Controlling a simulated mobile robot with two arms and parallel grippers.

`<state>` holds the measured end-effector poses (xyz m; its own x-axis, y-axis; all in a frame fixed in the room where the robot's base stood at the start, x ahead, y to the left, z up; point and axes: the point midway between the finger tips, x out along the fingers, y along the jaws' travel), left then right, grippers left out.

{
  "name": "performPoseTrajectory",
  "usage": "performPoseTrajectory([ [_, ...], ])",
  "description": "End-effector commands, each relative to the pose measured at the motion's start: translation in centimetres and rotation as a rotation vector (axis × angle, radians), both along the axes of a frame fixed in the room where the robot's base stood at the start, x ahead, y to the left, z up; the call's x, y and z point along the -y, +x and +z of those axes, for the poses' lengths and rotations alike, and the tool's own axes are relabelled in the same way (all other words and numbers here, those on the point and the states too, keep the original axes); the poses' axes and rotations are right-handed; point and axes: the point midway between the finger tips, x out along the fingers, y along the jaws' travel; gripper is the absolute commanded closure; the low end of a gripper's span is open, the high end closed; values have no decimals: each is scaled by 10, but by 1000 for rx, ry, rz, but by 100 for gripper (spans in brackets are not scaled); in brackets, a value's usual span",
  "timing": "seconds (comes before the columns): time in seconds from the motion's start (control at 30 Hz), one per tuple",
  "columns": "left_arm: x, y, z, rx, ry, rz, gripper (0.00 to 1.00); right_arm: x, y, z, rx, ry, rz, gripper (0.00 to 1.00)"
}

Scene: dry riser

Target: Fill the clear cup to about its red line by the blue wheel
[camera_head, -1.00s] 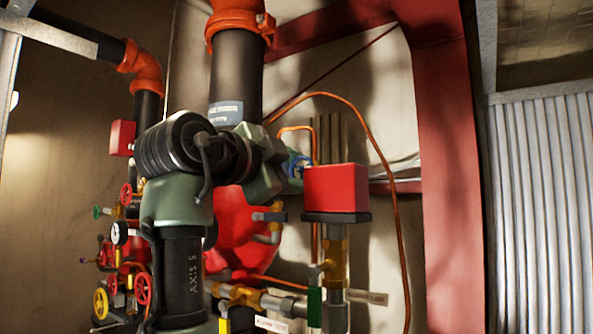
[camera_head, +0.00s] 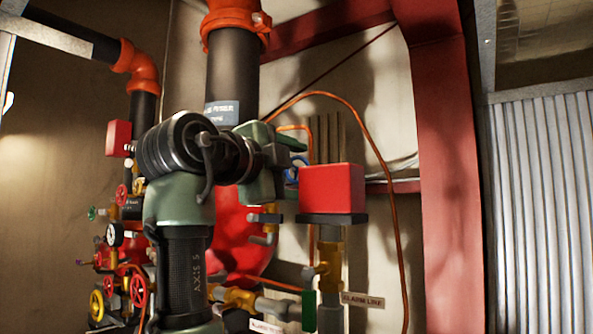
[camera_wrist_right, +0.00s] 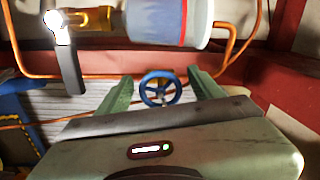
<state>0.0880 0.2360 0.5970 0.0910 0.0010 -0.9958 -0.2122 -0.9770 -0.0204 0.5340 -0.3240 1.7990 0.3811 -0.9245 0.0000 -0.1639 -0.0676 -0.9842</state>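The blue wheel (camera_wrist_right: 160,88) shows between the two green fingers of my right gripper (camera_wrist_right: 160,76) in the right wrist view. The fingers stand apart on either side of it, with gaps, and it is unclear how far they reach past it. In the head view the blue wheel (camera_head: 291,170) is a small piece, partly hidden by a red box and my gripper. A pale grey-blue cylinder (camera_wrist_right: 150,20) with a thin red line shows at the top of the wrist view; it may be the clear cup. Its fill cannot be told. My left gripper is out of view.
A red box (camera_head: 333,188) on brass pipework stands just right of my right gripper. A thin copper pipe (camera_head: 392,200) loops behind it. Valves and gauges (camera_head: 115,235) crowd the left. A red steel column (camera_head: 447,180) and corrugated panel (camera_head: 543,200) fill the right.

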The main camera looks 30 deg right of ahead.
Motion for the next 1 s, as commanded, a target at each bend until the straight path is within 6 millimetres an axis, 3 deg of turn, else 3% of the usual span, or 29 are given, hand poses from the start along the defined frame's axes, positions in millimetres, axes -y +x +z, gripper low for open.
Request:
performPoseTrajectory([
  [0.17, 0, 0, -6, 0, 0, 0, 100, -8, -2, -3, -1, 0, 3, 34],
  [0.6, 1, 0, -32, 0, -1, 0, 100, -64, -27, -2, -1, 2, 1, 34],
  [1.0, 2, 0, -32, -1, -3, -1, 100, -67, -28, -1, -1, 3, -2, 34],
])
